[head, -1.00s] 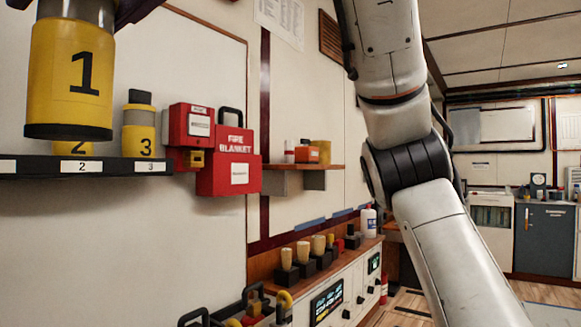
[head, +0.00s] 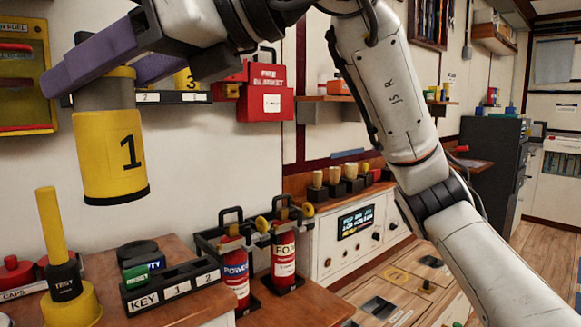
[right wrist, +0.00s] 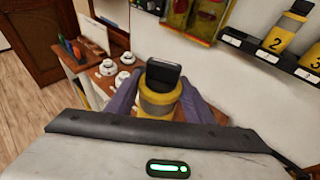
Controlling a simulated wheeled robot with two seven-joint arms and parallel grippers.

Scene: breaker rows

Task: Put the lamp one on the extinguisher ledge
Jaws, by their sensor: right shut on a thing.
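Lamp one (head: 112,155) is a yellow cylinder with a black "1", a grey neck and a dark lower rim. My right gripper (head: 95,78) has purple fingers shut around its upper part and holds it in the air, nearly upright. In the right wrist view the lamp (right wrist: 160,104) shows its dark top between the fingers. A red powder extinguisher (head: 236,270) and a red foam extinguisher (head: 284,255) stand in black brackets on a wooden ledge (head: 305,310), right of and below the lamp. My left gripper is not in view.
A black rack (head: 175,285) labelled KEY 1 2 and a yellow test stand (head: 66,290) occupy the wooden top below the lamp. The lamp shelf (right wrist: 270,58) holds lamp 2 (right wrist: 278,42). The ledge front is bare.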

